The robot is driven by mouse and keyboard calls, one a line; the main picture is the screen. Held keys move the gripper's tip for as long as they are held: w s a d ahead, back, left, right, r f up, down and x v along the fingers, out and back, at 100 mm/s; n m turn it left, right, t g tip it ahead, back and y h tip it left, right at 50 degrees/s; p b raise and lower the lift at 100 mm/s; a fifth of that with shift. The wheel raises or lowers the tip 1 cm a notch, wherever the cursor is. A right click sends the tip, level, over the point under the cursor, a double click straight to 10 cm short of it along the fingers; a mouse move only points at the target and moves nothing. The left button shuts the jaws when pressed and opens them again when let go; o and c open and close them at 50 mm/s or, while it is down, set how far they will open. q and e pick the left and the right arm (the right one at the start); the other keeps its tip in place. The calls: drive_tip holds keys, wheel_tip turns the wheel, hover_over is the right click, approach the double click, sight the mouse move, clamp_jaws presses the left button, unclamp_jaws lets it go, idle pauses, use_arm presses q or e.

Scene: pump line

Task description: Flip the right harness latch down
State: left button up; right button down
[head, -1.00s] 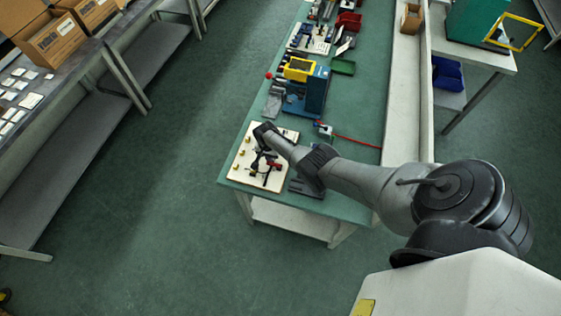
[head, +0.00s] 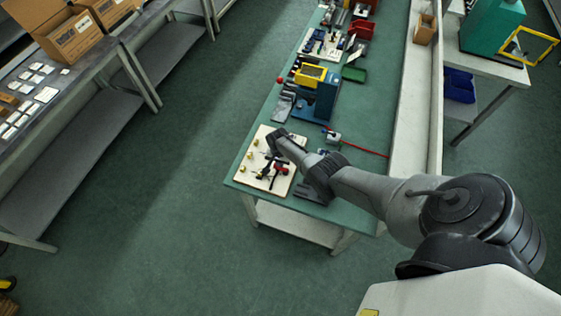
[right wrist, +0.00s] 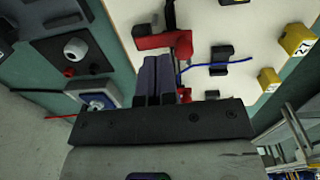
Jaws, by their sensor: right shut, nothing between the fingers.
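The pale harness board (head: 248,172) lies at the near end of the green bench, with dark and red fittings and small yellow blocks on it. My right gripper (head: 275,150) is above the board; its fingers are mostly hidden in the head view. In the right wrist view the gripper (right wrist: 154,62) is shut and empty, its fingertips close to a red latch-like part (right wrist: 150,42) on the board. Contact cannot be told. Another small red part (right wrist: 185,95) is partly hidden by the gripper body. My left gripper is not in view.
A blue wire (right wrist: 212,64) runs through black clips beside the fingers. A yellow numbered block (right wrist: 268,78) stands at the right. A blue and yellow machine (head: 326,98) stands farther back on the bench.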

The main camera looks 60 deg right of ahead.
wheel_tip(320, 180, up, 14)
drive_tip(key=w+p, duration=0.2)
drive_tip(key=p, duration=0.4)
drive_tip(key=shift+w+a+f+p, duration=0.2)
drive_tip(key=shift+w+a+p, duration=0.1)
drive_tip(key=shift+p, duration=0.1)
